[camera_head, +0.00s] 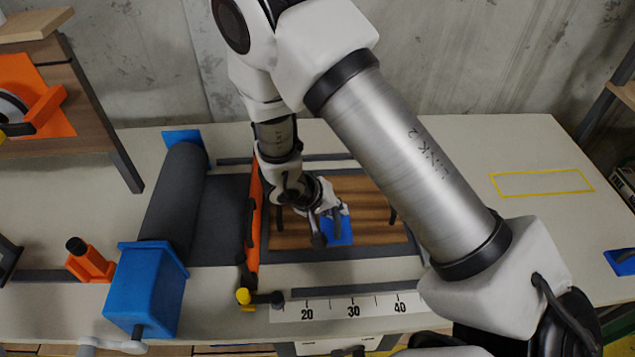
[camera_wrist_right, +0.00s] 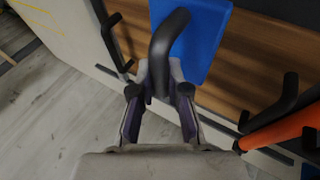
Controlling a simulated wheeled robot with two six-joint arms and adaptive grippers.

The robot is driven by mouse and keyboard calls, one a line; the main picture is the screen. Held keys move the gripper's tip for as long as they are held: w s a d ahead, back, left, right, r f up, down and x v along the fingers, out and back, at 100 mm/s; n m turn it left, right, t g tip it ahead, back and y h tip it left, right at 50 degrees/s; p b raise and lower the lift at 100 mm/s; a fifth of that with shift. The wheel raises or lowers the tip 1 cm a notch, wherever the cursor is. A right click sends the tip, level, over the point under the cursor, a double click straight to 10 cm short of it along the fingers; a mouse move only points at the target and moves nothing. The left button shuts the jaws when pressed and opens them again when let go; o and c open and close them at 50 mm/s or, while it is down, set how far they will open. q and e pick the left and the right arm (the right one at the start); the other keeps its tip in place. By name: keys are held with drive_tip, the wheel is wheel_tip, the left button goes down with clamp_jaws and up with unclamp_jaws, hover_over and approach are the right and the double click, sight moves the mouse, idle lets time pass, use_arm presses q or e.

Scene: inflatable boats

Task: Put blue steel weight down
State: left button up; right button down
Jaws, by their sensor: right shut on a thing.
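The blue steel weight (camera_head: 342,232) is a blue block with a dark curved handle. It is over the brown wooden panel (camera_head: 375,188) in the dark frame on the table. My right gripper (camera_head: 325,215) reaches down to it from above. In the right wrist view the gripper (camera_wrist_right: 160,98) is shut on the dark handle (camera_wrist_right: 167,45) of the blue weight (camera_wrist_right: 210,35). I cannot tell whether the weight's underside touches the wood. My left gripper is not in view.
A blue-ended roller with dark material (camera_head: 175,195) stands left of the panel. An orange bar (camera_head: 255,220) runs along the panel's left side. A numbered scale (camera_head: 350,307) lies in front. A yellow outlined rectangle (camera_head: 541,182) marks bare table at right, near another blue piece (camera_head: 622,262).

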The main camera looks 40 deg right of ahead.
drive_tip(key=w, duration=0.3)
drive_tip(key=w+p, duration=0.1)
drive_tip(key=w, duration=0.2)
drive_tip(key=w+d+p, duration=0.1)
drive_tip(key=w, duration=0.3)
drive_tip(key=shift+f, duration=0.4)
drive_tip(key=shift+w+f, duration=0.2)
drive_tip(key=shift+w, duration=0.1)
wheel_tip(320, 180, down, 3)
drive_tip(key=shift+f+p, duration=0.1)
drive_tip(key=shift+p, duration=0.3)
drive_tip(key=c, duration=1.2)
unclamp_jaws()
drive_tip(key=shift+s+f, duration=0.1)
drive_tip(key=shift+o, duration=0.2)
drive_tip(key=v, duration=1.2)
drive_tip(key=shift+b, duration=0.4)
